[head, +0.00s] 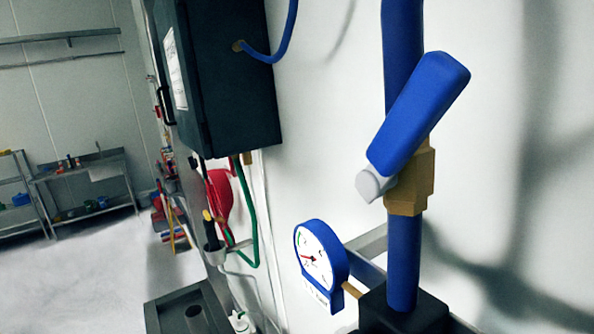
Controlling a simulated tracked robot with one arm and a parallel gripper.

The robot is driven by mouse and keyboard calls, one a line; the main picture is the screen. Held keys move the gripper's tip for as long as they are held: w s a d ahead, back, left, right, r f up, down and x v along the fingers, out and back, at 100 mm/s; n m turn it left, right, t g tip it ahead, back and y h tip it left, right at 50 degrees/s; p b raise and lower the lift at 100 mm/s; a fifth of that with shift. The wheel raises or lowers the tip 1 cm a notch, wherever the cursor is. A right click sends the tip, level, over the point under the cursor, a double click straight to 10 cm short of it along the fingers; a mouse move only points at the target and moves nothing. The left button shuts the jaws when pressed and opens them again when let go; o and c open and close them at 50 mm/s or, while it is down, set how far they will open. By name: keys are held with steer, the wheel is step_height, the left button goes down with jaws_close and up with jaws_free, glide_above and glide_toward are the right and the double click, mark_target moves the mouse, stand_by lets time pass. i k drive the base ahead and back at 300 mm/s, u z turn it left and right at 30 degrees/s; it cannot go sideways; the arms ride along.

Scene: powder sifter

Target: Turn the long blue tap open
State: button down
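The long blue tap (418,112) is a flat blue lever on a brass valve body (410,188). It slants from a grey pivot cap (373,185) at lower left to its free end at upper right, at an angle across the upright blue pipe (403,262). My gripper is not in view, so its opening and its distance from the tap do not show. Nothing is seen touching the lever.
A round blue-rimmed gauge (318,258) sits left of the pipe, below the tap. A dark cabinet (220,75) with a blue hose hangs on the wall at left. A black block (405,312) holds the pipe's foot. Floor (85,275) is open at far left.

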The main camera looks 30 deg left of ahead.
mark_target(438, 79)
steer(key=k, duration=1)
steer(key=z, duration=0.35)
steer(key=i, duration=0.5)
steer(key=u, duration=0.05)
